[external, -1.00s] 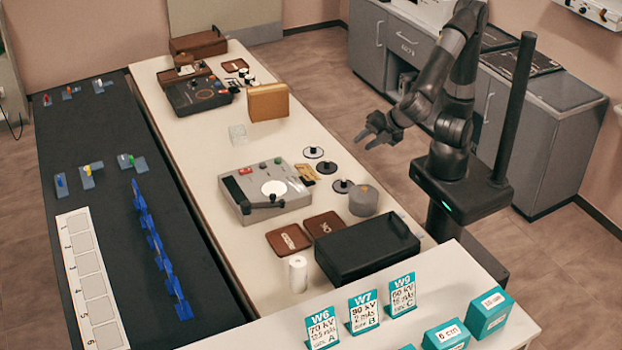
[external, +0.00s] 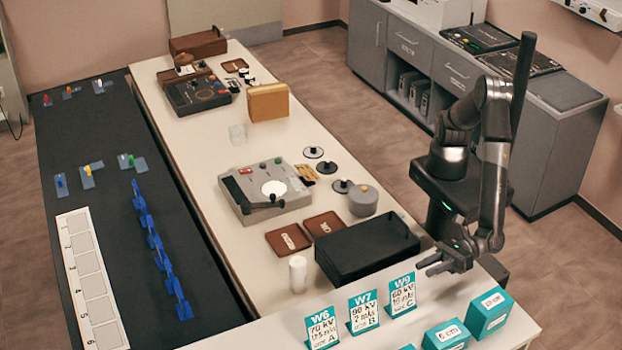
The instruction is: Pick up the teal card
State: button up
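Three white cards with teal headers stand upright on the white table at the front: W6 (external: 323,329), W7 (external: 363,312) and W9 (external: 402,295). I cannot tell which of them is the teal card. My gripper (external: 424,267) hangs just behind and to the right of the W9 card in the picture, fingers pointing left. Its two fingers look apart, with nothing seen between them. I cannot tell its exact height or distance from the card.
Teal blocks (external: 487,315) (external: 446,335) stand right of the cards. A black case (external: 367,250) and a white roll (external: 298,274) sit behind them. A grey control box (external: 265,190) is further back. Blue stands (external: 157,250) line the dark table at left.

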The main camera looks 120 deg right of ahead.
aim_at(400, 287)
jog(key=shift+s+a+f+n+y, duration=0.15)
jog(key=shift+a+f+n+y, duration=0.15)
jog(key=shift+a+y, duration=0.15)
jog(key=shift+a, duration=0.15)
jog(key=w, duration=1)
jog(key=shift+w+r, duration=0.15)
jog(key=shift+w, duration=0.2)
jog(key=shift+c, duration=0.3)
grip_shut()
